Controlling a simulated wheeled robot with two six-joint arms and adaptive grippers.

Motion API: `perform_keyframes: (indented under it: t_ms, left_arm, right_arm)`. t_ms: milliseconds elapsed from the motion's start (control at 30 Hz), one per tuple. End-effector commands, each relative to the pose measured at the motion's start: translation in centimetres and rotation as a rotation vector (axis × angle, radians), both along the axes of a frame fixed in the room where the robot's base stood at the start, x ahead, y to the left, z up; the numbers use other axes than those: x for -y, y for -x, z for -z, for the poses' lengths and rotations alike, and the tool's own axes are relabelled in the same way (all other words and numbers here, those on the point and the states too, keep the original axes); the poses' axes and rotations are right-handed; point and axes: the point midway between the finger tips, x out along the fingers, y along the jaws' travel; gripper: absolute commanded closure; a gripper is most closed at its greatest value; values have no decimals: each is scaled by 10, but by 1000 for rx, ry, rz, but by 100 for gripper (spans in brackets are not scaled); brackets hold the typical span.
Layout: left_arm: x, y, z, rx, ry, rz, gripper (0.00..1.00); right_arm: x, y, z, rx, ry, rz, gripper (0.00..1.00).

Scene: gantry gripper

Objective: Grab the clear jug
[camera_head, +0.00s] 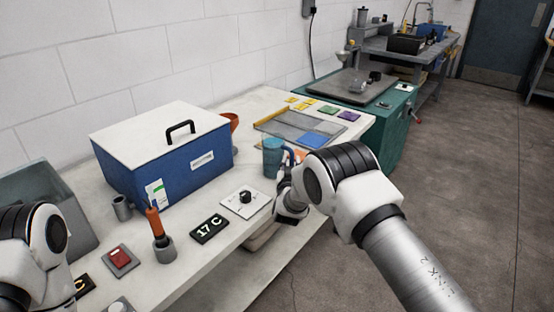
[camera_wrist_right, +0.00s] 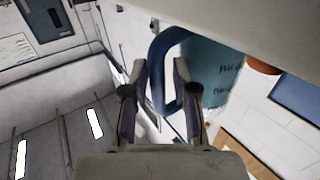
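The clear jug (camera_head: 273,157), a bluish see-through vessel, stands on the white table, partly hidden by my right arm. In the right wrist view the jug (camera_wrist_right: 212,72) fills the upper middle, with its thick blue handle (camera_wrist_right: 160,72) toward the gripper. My right gripper (camera_wrist_right: 160,100) is open, its two fingers apart with the handle showing between them. I cannot tell whether a finger touches it. In the head view my right gripper (camera_head: 295,157) is mostly hidden behind my wrist, beside the jug. Of my left arm only a link shows at lower left.
A blue box with a white lid (camera_head: 165,155) stands left of the jug. A grey mat (camera_head: 290,128) lies behind the jug.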

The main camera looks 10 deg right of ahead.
Motion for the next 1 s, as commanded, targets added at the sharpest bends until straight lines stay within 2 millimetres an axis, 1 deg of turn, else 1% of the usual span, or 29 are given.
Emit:
perform_keyframes:
  t_ms: [167, 200, 233, 267, 600, 700, 867, 1000]
  left_arm:
    - [0, 0, 0, -1, 0, 0, 60]
    - [0, 0, 0, 0, 0, 0, 60]
    - [0, 0, 0, 0, 0, 0, 60]
    - [0, 0, 0, 0, 0, 0, 60]
    - [0, 0, 0, -1, 0, 0, 60]
    - [0, 0, 1, -1, 0, 0, 60]
    - [0, 0, 3, -1, 0, 0, 60]
    - [0, 0, 5, 0, 0, 0, 60]
  right_arm:
    - [0, 0, 1, -1, 1, -1, 72]
    - [0, 0, 1, -1, 1, -1, 86]
    - [0, 0, 1, -1, 1, -1, 97]
    - [0, 0, 1, -2, 0, -1, 100]
    - [0, 0, 0, 0, 1, -1, 100]
    - [0, 0, -3, 0, 0, -1, 100]
    - [0, 0, -17, 1, 0, -1, 100]
    - [0, 0, -38, 3, 1, -1, 100]
